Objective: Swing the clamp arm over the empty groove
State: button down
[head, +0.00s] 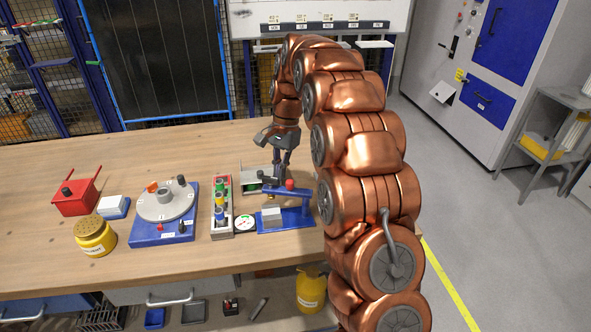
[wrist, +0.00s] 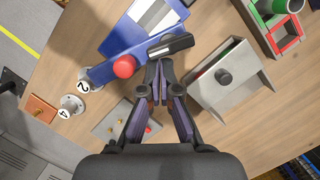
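The clamp arm (head: 285,191) is a blue bar with a red knob and a black end. It sits on a blue base (head: 297,217) that also carries a light grey block (head: 271,213). In the wrist view the arm (wrist: 103,74) crosses the upper middle, its black end (wrist: 171,46) just beyond my fingertips. My gripper (head: 278,174) points down beside the arm. In the wrist view its fingertips (wrist: 161,68) are close together, with nothing visible between them; contact with the black end is unclear. I cannot make out which groove is empty.
A grey channel-shaped fixture (wrist: 223,82) with a black knob stands right of my fingers. A round dial (head: 245,223), a tray of coloured parts (head: 221,207) and a turntable jig (head: 165,202) stand to the left. The back left table is clear.

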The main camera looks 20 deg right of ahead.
jog(key=shift+s+a+b, duration=0.65)
jog(key=shift+s+a, duration=0.2)
jog(key=shift+s, duration=0.2)
jog(key=shift+a, duration=0.1)
jog(key=shift+w+r, duration=0.1)
jog(key=shift+w, duration=0.2)
jog(key=w+d+r+p, duration=0.2)
jog(key=w+r+p, duration=0.2)
jog(key=r, duration=0.5)
jog(key=shift+w+d+r, duration=0.2)
jog(key=shift+w+r, duration=0.1)
jog(key=shift+w, duration=0.4)
